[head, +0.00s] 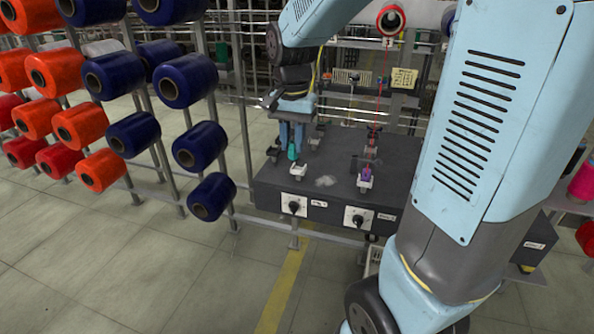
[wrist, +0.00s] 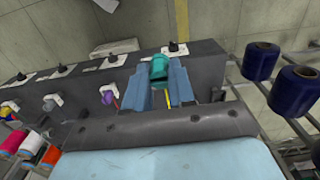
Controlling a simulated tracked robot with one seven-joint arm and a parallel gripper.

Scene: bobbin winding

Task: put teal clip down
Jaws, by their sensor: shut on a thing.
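The teal clip (wrist: 159,70) sits between the two blue fingers of my gripper (wrist: 163,85) in the wrist view, and the fingers are shut on it. In the head view the teal clip (head: 293,152) shows as a small piece at the lower end of my gripper (head: 292,140), above the dark machine top (head: 335,160). I cannot tell whether the clip touches the machine top.
A purple piece (head: 365,178) stands at the machine's front, right of my gripper. Two black knobs (head: 294,207) are on the machine's front face. A rack with blue spools (head: 202,145) and orange spools stands at the left.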

